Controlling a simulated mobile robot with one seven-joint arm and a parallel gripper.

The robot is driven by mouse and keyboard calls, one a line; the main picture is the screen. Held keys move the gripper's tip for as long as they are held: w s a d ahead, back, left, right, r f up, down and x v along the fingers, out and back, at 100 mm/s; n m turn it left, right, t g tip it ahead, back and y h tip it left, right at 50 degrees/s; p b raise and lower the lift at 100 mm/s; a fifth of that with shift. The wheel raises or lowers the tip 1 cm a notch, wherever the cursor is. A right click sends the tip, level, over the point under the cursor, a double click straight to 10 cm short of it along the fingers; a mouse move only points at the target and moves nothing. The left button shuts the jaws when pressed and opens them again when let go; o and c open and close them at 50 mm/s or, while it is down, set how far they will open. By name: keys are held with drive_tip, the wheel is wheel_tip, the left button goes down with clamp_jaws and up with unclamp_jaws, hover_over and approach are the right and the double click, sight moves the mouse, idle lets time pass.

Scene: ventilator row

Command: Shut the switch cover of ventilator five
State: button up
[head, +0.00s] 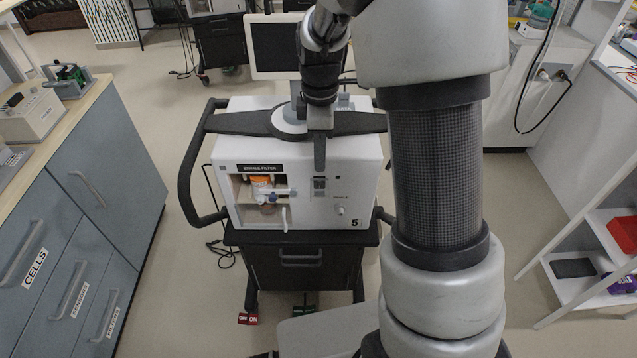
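Ventilator five (310,220) is a white box marked "5" on a dark cart, straight ahead in the middle of the head view. Its front has an open bay at the left with an orange and white part inside. A small dark switch (319,184) sits on the front panel right of the bay. A cover there is too small to make out, so I cannot tell its position. My gripper (320,165) hangs down in front of the panel's upper part, just above the switch in the picture. It looks like one narrow dark bar, its fingers not separable. Contact is unclear.
A screen (290,45) stands behind the ventilator. A black side handle (187,170) curves out at its left. Grey drawers (75,240) stand left, a white shelf (590,285) right. A red OFF/ON tag (248,319) lies low by the cart.

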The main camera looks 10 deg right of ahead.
sight(320, 190)
wheel_tip(320, 190, down, 12)
drive_tip(key=shift+w+r, duration=0.1)
drive_tip(key=shift+r, duration=0.15)
drive_tip(key=shift+b, duration=0.3)
clamp_jaws()
